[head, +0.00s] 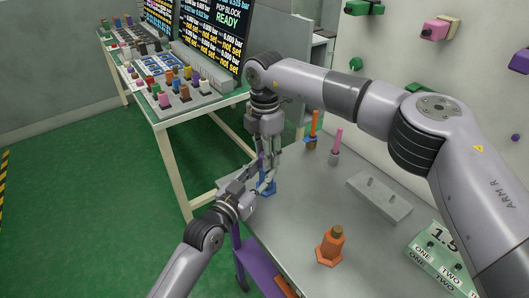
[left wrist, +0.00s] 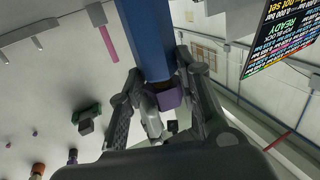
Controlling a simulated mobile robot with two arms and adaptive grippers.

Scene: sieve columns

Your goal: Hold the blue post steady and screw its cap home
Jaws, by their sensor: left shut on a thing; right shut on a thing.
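The blue post (head: 268,188) stands at the far left of the grey table, its base on the tabletop and much of its shaft hidden by my grippers. In the left wrist view the blue post (left wrist: 147,40) is a thick shaft with a purple cap (left wrist: 170,98) at its end. My left gripper (head: 257,173) reaches in from the lower left and is shut on the post. My right gripper (head: 266,153) points down from above and is shut on the cap, which is mostly hidden in the head view. I cannot tell how far the cap is seated.
An orange post (head: 330,243) stands near the front. A thin orange post (head: 314,123) and a pink post (head: 337,142) stand at the back. A grey block (head: 379,196) and a green box (head: 447,258) lie right.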

